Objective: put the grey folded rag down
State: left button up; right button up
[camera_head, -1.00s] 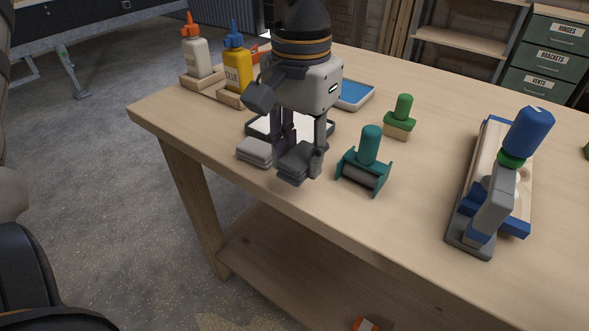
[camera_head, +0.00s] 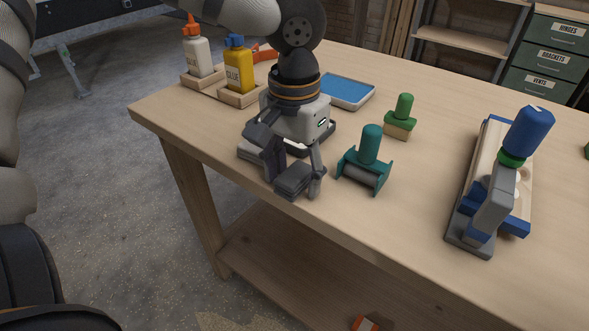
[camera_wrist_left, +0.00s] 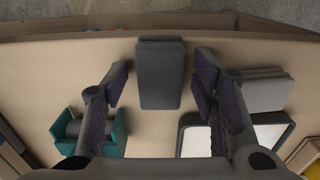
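The dark grey folded rag (camera_head: 294,178) lies near the front edge of the workbench. It also shows in the left wrist view (camera_wrist_left: 160,73), between the two fingers of my left gripper (camera_head: 296,180). The fingers (camera_wrist_left: 160,82) stand apart, with a gap on each side of the rag, so the gripper is open around it. The rag looks to rest flat on the bench top. A second, lighter grey folded cloth (camera_wrist_left: 266,92) lies beside it and is partly hidden behind my gripper in the head view. My right gripper is not in view.
A teal roller tool (camera_head: 367,160) stands close to the right of my gripper. A dark-rimmed tray (camera_wrist_left: 272,124) lies just behind. Glue bottles (camera_head: 238,70) stand at the back left. A blue-topped tray (camera_head: 345,91) and a green-handled stamp (camera_head: 401,115) are farther back.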

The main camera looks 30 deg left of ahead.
aim_at(295, 174)
pick_arm(q)
notch_tip(295, 174, up, 12)
jog(key=shift+r, duration=0.2)
